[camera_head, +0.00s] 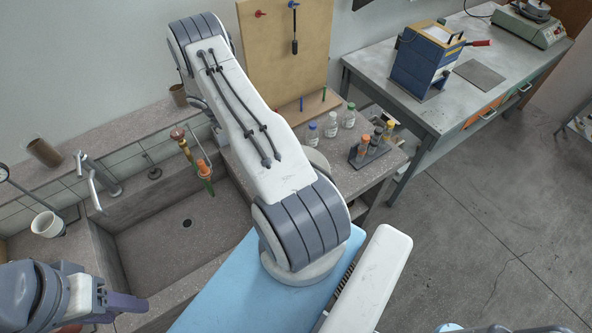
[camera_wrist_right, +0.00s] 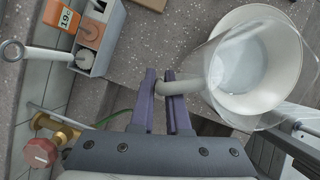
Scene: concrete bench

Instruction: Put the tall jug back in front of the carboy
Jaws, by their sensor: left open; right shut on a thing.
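In the right wrist view, my right gripper (camera_wrist_right: 159,80) has its purple fingers closed on the pale handle of a white, wide-mouthed jug (camera_wrist_right: 218,72). I look down into its round opening. A clear, curved see-through shape overlaps its right side; I cannot tell whether it is the carboy. My left gripper (camera_head: 122,303) is at the lower left, open and empty, by the sink's front edge. I cannot identify the carboy in the head view.
A stone sink (camera_head: 190,250) with a tap (camera_head: 90,180) lies left of my right arm. Small bottles (camera_head: 330,125) and a vial rack (camera_head: 370,148) stand on the bench to the right.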

